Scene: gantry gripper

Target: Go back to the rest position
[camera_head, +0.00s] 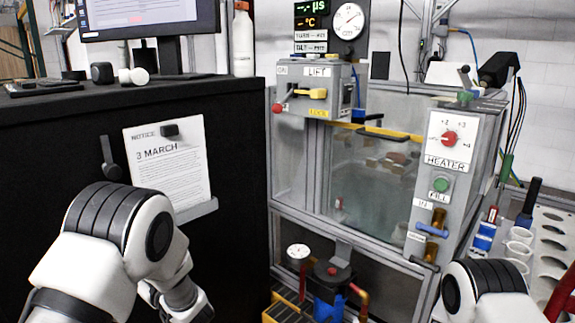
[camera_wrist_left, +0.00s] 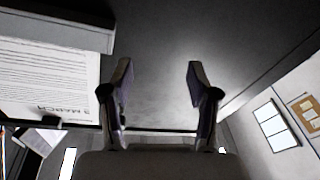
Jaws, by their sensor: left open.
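My left gripper (camera_wrist_left: 158,82) shows in the left wrist view with its two fingers spread apart and nothing between them. Beyond the fingers is a plain dark surface. In the head view my left arm (camera_head: 120,235) comes in at the lower left, in front of the black cabinet, and bends down; its gripper cannot be made out there. My right arm (camera_head: 485,290) shows only as a white and black joint at the lower right edge, and its gripper is out of the picture.
The black cabinet (camera_head: 60,140) with a March notice (camera_head: 168,165) stands close to my left arm. A tank (camera_head: 375,185) in a metal frame, with lift and heater panels (camera_head: 453,140), stands in the centre. A rack with cups (camera_head: 548,245) is at the right.

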